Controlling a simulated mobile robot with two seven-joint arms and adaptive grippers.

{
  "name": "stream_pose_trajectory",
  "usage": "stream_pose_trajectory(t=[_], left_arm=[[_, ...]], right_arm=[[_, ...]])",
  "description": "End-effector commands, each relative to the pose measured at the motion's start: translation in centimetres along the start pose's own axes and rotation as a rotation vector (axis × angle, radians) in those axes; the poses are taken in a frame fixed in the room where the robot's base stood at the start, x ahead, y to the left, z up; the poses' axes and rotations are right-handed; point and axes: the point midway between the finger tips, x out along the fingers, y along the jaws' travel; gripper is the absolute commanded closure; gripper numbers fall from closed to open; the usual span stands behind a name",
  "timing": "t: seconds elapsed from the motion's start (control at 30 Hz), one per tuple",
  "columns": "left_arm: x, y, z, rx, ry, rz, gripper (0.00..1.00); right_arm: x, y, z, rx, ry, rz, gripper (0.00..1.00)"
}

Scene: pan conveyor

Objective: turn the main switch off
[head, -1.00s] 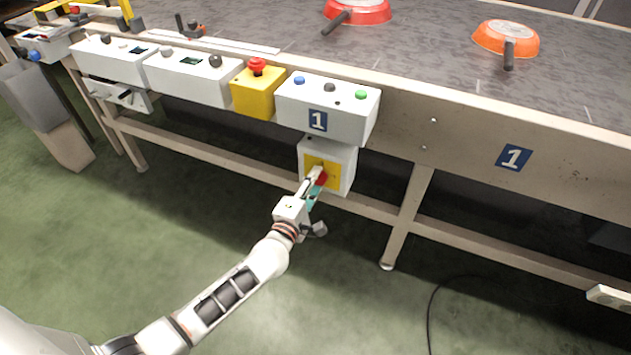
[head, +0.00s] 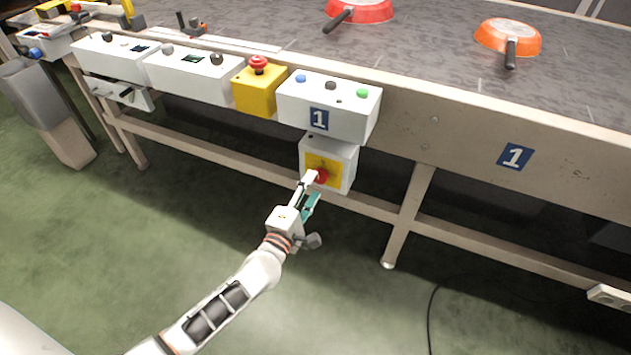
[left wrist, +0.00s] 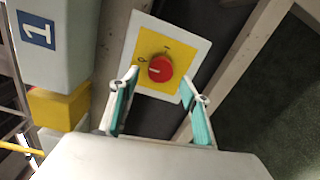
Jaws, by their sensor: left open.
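The main switch is a red round knob (head: 321,177) on a yellow plate, on a white box (head: 345,178) under the control panel marked 1. In the left wrist view the knob (left wrist: 160,68) carries a short white mark on its left side, roughly toward the O; an I mark sits above the knob. My left gripper (head: 312,187) is open and empty, just in front of and slightly below the knob. In the left wrist view its teal-padded fingers (left wrist: 160,88) stand apart below the knob, not touching it. My right gripper is out of view.
Above the switch are the white panel (head: 328,105) with blue, dark and green buttons, and a yellow box with a red emergency button (head: 258,65). A table leg (head: 408,215) stands to the right. Pans (head: 507,38) lie on the conveyor. The green floor is open, with a cable (head: 430,320).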

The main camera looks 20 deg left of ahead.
Motion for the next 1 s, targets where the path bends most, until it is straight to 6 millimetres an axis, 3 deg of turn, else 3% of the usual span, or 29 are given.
stream_pose_trajectory(t=[0.2, 0.4, 0.6, 1.0], left_arm=[[-4.6, -0.1, 0.0, 0.0, 0.0, -0.003, 0.53], [-7.3, 0.0, 0.0, 0.003, -0.001, -0.001, 0.53], [-8.3, 0.0, 0.0, 0.001, 0.0, 0.0, 0.53], [-8.3, 0.0, 0.0, 0.001, 0.0, 0.0, 0.53]], right_arm=[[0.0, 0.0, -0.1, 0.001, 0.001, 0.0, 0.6], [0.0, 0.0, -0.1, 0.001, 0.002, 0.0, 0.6], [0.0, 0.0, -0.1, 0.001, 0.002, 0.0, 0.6], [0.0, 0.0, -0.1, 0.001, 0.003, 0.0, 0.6]])
